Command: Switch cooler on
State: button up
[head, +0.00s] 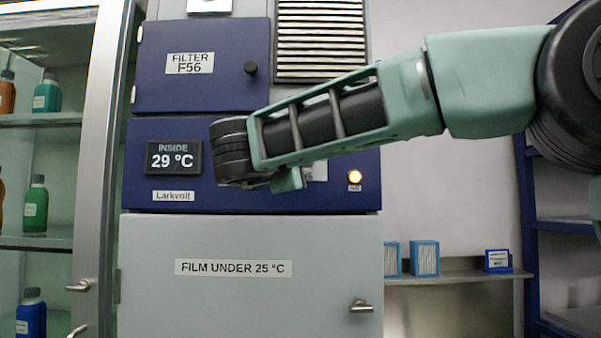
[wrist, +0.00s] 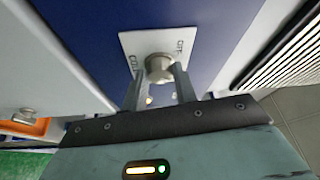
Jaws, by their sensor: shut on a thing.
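The cooler is a cabinet with a dark blue control panel (head: 140,135) above a grey door (head: 200,300) labelled "FILM UNDER 25 °C". Its display (head: 173,158) reads "INSIDE 29 °C". In the wrist view a round metal knob (wrist: 158,65) sits on a white plate (wrist: 128,42) with "OFF" at the right and a word like "COOL" at the left. My gripper (wrist: 158,78) is shut on the knob, one finger on each side. I cannot tell which way the knob points. In the head view my arm hides the knob and most of its plate.
A blue filter door (head: 215,90) marked "FILTER F56" is above, beside a vent grille (head: 320,40). A glass cabinet with bottles (head: 35,205) stands left. Blue boxes (head: 425,258) sit on a shelf at right.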

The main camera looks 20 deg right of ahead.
jog(key=shift+m+g, duration=0.3)
jog(key=shift+m, duration=0.3)
jog(key=o, duration=1)
jog(key=shift+c, duration=0.2)
jog(key=shift+b, duration=0.3)
jog(key=b+v, duration=0.3)
jog(key=v, duration=1.4)
jog(key=shift+s+b, duration=0.25)
jog(key=shift+b, duration=0.1)
jog(key=shift+f, duration=0.1)
